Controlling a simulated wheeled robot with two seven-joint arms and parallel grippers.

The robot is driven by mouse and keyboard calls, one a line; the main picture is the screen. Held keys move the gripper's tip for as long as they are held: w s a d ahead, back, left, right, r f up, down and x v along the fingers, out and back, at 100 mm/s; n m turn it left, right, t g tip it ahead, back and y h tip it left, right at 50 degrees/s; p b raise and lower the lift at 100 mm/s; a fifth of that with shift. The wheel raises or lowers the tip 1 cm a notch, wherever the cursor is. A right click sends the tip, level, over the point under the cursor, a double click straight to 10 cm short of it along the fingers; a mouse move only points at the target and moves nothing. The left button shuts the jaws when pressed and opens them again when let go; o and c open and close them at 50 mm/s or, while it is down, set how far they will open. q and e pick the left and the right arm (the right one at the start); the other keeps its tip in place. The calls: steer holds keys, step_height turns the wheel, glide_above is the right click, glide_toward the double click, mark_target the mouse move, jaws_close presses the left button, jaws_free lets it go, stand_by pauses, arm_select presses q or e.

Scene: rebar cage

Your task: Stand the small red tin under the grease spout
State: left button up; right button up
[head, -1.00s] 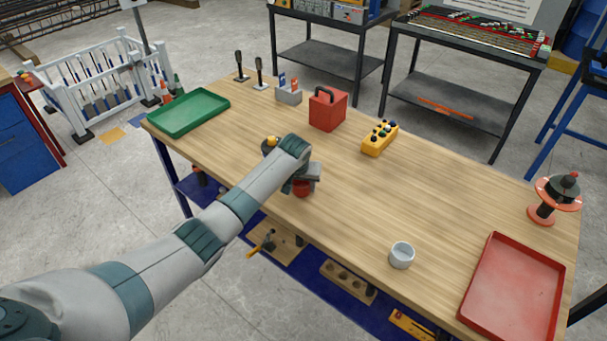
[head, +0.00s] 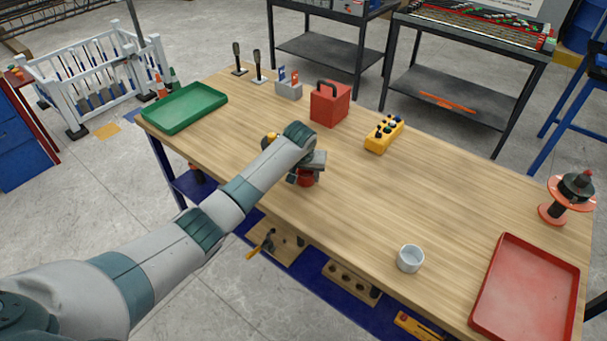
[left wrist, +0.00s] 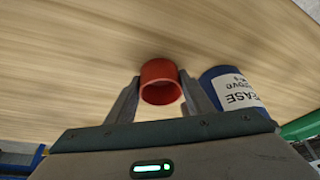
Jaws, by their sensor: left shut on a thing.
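The small red tin (head: 306,179) is between the jaws of my left gripper (head: 309,170), near the front edge of the wooden bench. In the left wrist view the open-ended red tin (left wrist: 160,82) sits between the two fingers of the left gripper (left wrist: 160,95), which are shut on it. I cannot tell whether the tin touches the bench. A blue grease container (left wrist: 235,88) with a white label stands close beside the right finger there. In the head view my left arm mostly hides it; a yellow part (head: 271,138) shows behind the arm. The spout cannot be made out. My right gripper is not in view.
A red box (head: 330,104) and a yellow button box (head: 384,134) stand behind the gripper. A white cup (head: 410,259) and a red tray (head: 527,294) are to the right, a green tray (head: 184,108) to the left. The bench's middle right is clear.

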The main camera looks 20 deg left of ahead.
arm_select(q)
steer(key=shift+w+d+f, duration=0.1)
steer(key=shift+d+f, duration=0.05)
steer(key=shift+f, duration=0.05)
steer(key=o, duration=0.8)
steer(key=shift+o, duration=1.2)
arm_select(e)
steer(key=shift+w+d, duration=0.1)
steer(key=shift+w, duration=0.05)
arm_select(q)
steer(key=shift+r, duration=0.1)
steer(key=shift+r, duration=0.1)
steer(key=shift+s+r, duration=0.25)
steer(key=shift+r, duration=0.3)
steer(key=b+v, duration=0.2)
steer(key=v, duration=0.8)
steer(key=shift+r, duration=0.35)
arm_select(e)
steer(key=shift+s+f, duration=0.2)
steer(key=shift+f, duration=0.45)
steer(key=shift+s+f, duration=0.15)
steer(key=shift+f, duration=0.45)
